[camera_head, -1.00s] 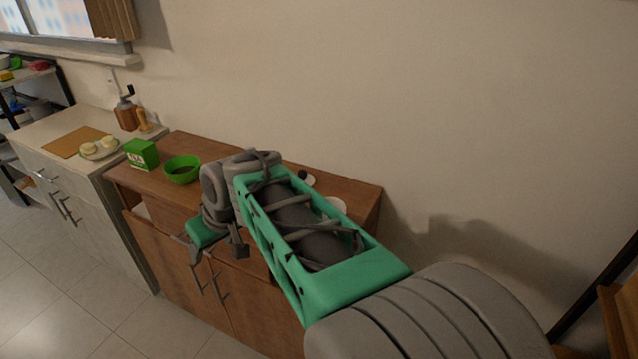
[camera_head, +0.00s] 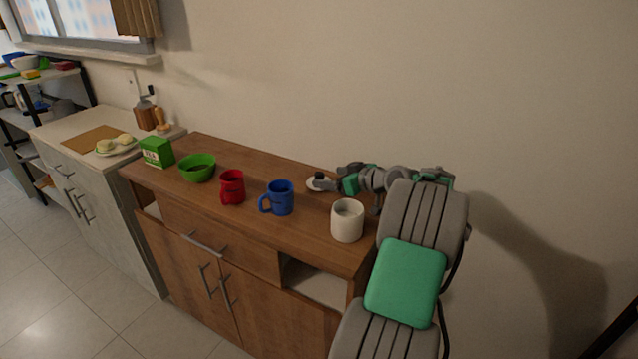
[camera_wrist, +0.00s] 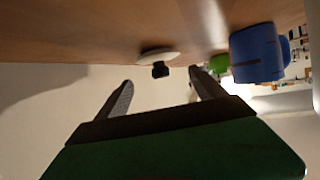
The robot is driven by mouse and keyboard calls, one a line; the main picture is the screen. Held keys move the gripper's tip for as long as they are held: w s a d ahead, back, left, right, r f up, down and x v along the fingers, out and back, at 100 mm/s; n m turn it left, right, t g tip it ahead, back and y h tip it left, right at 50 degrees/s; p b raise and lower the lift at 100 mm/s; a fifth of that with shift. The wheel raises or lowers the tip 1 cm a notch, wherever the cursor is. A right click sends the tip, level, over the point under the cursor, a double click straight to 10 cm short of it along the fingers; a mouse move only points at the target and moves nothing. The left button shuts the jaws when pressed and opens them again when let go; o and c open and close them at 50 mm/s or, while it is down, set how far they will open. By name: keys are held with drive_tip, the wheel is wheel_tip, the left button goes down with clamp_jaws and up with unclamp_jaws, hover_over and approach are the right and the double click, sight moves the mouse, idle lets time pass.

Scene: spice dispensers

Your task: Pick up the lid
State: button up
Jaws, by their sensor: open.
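The lid (camera_head: 317,184) is a small white disc with a dark knob, lying on the wooden cabinet top near its back edge. In the wrist view, which is upside down, the lid (camera_wrist: 158,55) shows ahead of my gripper, between the lines of the two fingers and apart from them. My gripper (camera_wrist: 162,88) is open and empty. In the head view my gripper (camera_head: 340,178) is just right of the lid, low over the cabinet top; the fingertips are too small to tell clearly there.
On the cabinet (camera_head: 230,220) stand a white canister (camera_head: 347,221), a blue mug (camera_head: 280,198), a red mug (camera_head: 232,187), a green bowl (camera_head: 197,168) and a green box (camera_head: 157,152). The blue mug (camera_wrist: 257,54) is also close in the wrist view. The wall (camera_head: 400,80) runs behind.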

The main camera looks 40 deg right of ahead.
sight(323, 178)
drive_tip(key=x, duration=0.6)
drive_tip(key=shift+w+f, duration=0.1)
drive_tip(key=shift+f, duration=0.1)
clamp_jaws()
idle(0.5)
